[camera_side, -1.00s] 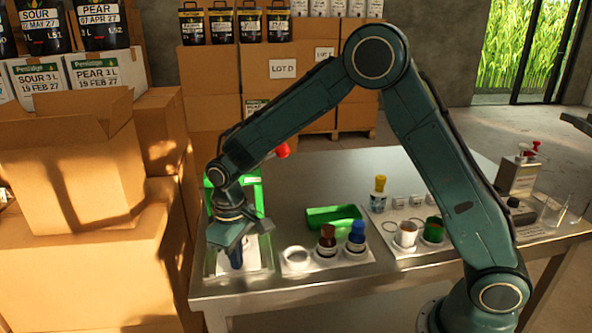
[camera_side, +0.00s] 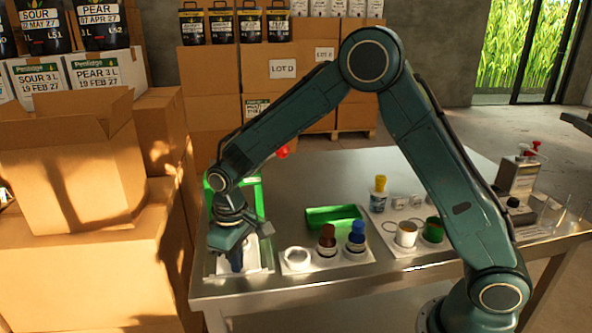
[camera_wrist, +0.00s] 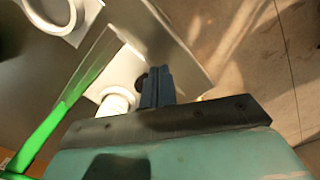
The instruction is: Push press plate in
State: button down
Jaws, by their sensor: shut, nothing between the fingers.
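The press has a green frame (camera_side: 259,198) and stands on a metal tray at the left end of the table. It also shows as a green bar in the wrist view (camera_wrist: 60,120). A red knob (camera_side: 282,152) shows above the press, beside my arm. My gripper (camera_side: 236,266) is shut and empty, pointing down over the white part at the front of the press. In the wrist view, the shut fingers (camera_wrist: 156,84) are close to a white cylinder (camera_wrist: 117,102). I cannot tell whether they touch it. The press plate is not clearly visible behind my wrist.
Right of the press, a white holder carries a white ring (camera_side: 296,257), a brown bottle (camera_side: 327,238) and a blue-capped bottle (camera_side: 357,236). A green tray (camera_side: 334,217) lies behind them. Cups (camera_side: 406,234) stand farther right. Cardboard boxes (camera_side: 75,160) crowd the left side.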

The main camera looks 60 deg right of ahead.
jog(key=shift+f, duration=0.5)
jog(key=shift+d, duration=0.1)
jog(key=shift+w+d, duration=4.05)
jog(key=shift+w, duration=0.1)
jog(key=shift+s+a, duration=0.3)
jog(key=shift+r, duration=0.1)
jog(key=shift+r, duration=4.45)
